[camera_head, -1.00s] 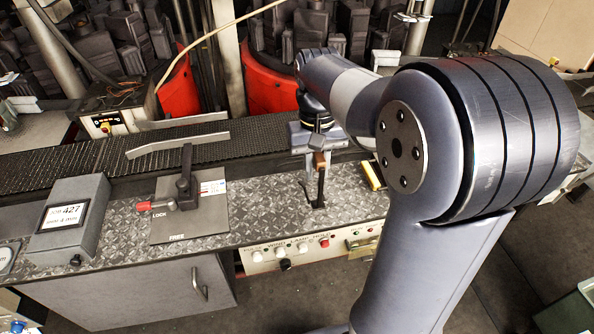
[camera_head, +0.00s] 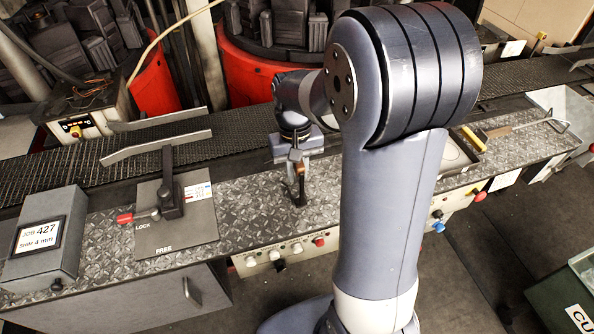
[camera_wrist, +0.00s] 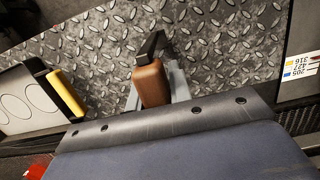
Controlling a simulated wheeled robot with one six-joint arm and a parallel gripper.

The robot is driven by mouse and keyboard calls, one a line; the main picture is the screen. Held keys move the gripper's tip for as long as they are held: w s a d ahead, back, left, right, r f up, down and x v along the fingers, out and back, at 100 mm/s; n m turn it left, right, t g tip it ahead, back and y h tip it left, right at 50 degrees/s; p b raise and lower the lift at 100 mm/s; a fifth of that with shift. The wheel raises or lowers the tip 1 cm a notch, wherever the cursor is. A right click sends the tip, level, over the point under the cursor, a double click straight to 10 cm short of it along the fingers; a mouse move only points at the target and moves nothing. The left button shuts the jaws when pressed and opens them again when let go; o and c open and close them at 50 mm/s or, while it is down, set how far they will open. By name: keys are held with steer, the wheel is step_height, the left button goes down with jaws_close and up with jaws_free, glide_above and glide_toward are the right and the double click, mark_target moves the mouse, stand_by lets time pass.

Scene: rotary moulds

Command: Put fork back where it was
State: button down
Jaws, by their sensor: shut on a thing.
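My gripper (camera_head: 295,153) is over the patterned metal bench top (camera_head: 253,215), right of the lock plate. It is shut on a tool with a brown handle (camera_wrist: 151,82) and a dark, angled shaft (camera_wrist: 152,44); in the head view the tool's brown handle (camera_head: 297,168) is upper and its dark end points down towards the bench. I cannot tell whether that end touches the bench, and I see no prongs on it. A long thin tool (camera_head: 525,125) with a bent, fork-like end lies at the bench's right. I cannot tell which one is the fork.
A lever plate (camera_head: 180,225) and a grey display box (camera_head: 45,235) stand to the left. The conveyor (camera_head: 80,168) runs behind. A yellow handle (camera_head: 472,138) sits at the right; a yellow handle (camera_wrist: 66,92) shows in the wrist view. Bench around my gripper is bare.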

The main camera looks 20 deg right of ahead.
steer(key=shift+f, duration=0.5)
steer(key=shift+f, duration=0.1)
steer(key=c, duration=1.3)
jaws_free()
steer(key=r, duration=0.4)
steer(key=w+r, duration=0.1)
steer(key=r, duration=0.7)
steer(key=shift+w+r, duration=0.1)
steer(key=shift+w, duration=0.05)
